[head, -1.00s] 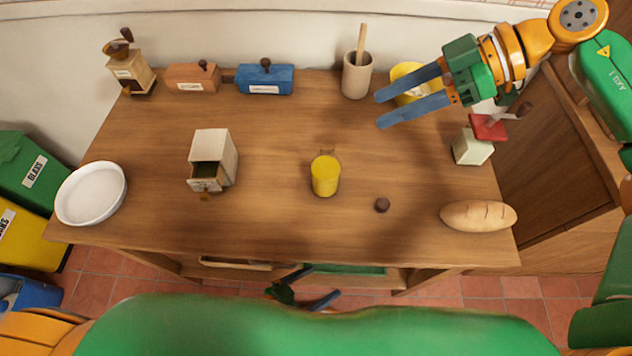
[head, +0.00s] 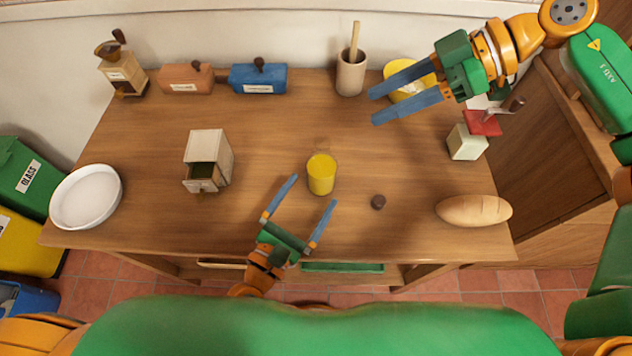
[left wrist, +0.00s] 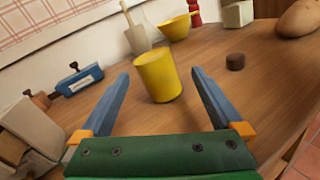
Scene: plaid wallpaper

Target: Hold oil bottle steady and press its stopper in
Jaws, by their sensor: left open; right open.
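The oil bottle appears to be the yellow cylinder (head: 321,175), upright near the middle of the table; it also shows in the left wrist view (left wrist: 158,76). A small dark brown stopper (head: 378,202) lies on the table to its right and shows in the left wrist view (left wrist: 235,62). My left gripper (head: 316,189) is open and empty, just in front of the yellow cylinder; in the left wrist view the cylinder stands ahead, between the blue fingers' lines. My right gripper (head: 371,105) is open and empty above the back right of the table.
A small box with an open drawer (head: 207,152) stands left of the cylinder. A bread loaf (head: 474,210) and a red-topped grinder (head: 468,143) are at right. A beige holder (head: 351,77) and yellow bowl (head: 423,70) stand at the back. A white bowl (head: 86,197) sits at the left edge.

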